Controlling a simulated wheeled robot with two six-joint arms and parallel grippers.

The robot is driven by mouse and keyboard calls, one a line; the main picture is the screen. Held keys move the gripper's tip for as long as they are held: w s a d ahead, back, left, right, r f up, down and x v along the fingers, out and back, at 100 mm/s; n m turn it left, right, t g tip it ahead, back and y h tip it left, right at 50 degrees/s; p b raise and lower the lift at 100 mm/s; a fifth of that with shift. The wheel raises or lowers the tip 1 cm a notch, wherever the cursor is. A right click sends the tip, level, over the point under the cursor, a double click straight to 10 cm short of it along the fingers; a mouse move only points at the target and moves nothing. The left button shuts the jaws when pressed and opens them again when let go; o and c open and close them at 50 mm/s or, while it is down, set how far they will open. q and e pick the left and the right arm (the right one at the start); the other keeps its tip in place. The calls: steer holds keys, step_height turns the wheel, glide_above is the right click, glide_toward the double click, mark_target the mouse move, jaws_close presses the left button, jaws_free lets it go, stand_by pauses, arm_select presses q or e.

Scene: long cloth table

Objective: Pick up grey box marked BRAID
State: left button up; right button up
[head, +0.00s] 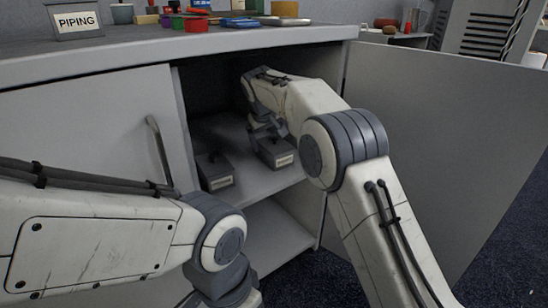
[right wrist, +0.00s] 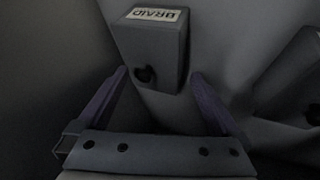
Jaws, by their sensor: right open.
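The grey box marked BRAID (right wrist: 152,48) shows in the right wrist view, its white label toward the top and a dark round knob on its face. In the head view I take it to be the right-hand grey box (head: 275,152) on the cabinet shelf; the label is too small to read there. My right gripper (right wrist: 158,76) is open, with a finger on each side of the box's near end. In the head view this gripper (head: 264,131) reaches into the cabinet just over that box, partly hidden by my arm. My left gripper is out of view.
A second grey box (head: 215,172) stands left on the same shelf (head: 250,185). The cabinet door (head: 430,130) stands open at right; a closed panel with a handle (head: 158,150) is at left. A PIPING sign (head: 76,22) and several small items are on top.

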steer(key=shift+w+f, duration=0.35)
steer(key=shift+f, duration=0.15)
jaws_close()
steer(key=shift+r, duration=0.1)
